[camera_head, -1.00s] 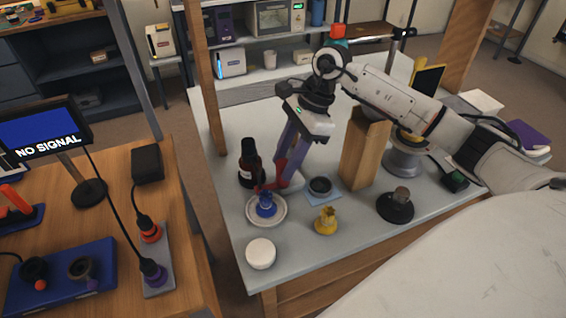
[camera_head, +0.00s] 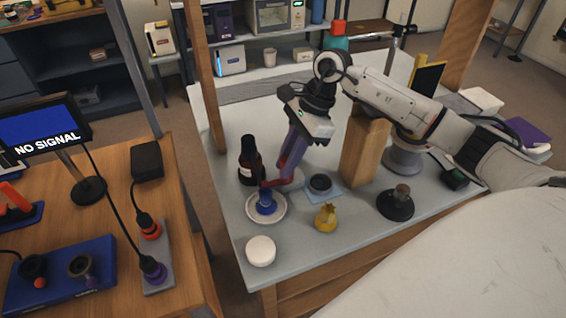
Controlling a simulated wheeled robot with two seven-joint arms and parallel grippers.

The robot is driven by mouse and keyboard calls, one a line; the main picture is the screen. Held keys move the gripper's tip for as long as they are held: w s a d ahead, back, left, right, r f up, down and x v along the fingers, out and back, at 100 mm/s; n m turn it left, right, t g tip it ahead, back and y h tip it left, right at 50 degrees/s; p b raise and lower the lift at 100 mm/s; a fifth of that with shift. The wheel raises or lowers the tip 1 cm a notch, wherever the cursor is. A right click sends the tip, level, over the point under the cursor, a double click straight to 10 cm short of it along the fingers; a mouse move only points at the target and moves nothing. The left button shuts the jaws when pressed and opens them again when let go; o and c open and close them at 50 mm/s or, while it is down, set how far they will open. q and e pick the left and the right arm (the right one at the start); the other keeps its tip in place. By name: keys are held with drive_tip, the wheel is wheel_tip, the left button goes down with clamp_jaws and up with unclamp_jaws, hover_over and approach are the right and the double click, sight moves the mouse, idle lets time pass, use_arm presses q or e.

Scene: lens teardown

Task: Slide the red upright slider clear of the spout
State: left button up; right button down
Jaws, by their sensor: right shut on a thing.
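My right gripper (camera_head: 277,183) reaches down from the upper right, with long purple and red fingers. It is shut at its tips, just above and beside a small blue piece (camera_head: 265,203) on a white round dish (camera_head: 251,213). Red shows at the fingertips; I cannot tell how much of it is finger and how much is a held piece. I cannot pick out a separate red upright slider or a spout with certainty. My left gripper is not in view.
A dark bottle (camera_head: 250,165) stands just behind the dish. A dark round cup (camera_head: 320,184) on a blue square, a yellow pouch-like piece (camera_head: 326,219), a wooden block (camera_head: 360,158) and a black knobbed base (camera_head: 396,205) stand to the right. A white disc (camera_head: 261,251) lies in front.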

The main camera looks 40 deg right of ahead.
drive_tip(key=shift+s+d+b, duration=0.15)
drive_tip(key=shift+d+b, duration=0.05)
drive_tip(key=shift+d, duration=0.4)
drive_tip(key=shift+s+d+b, duration=0.15)
drive_tip(key=shift+d, duration=0.45)
drive_tip(key=shift+a, duration=0.1)
drive_tip(key=c, duration=1.7)
unclamp_jaws()
drive_tip(key=shift+r, duration=0.15)
drive_tip(key=v, duration=1)
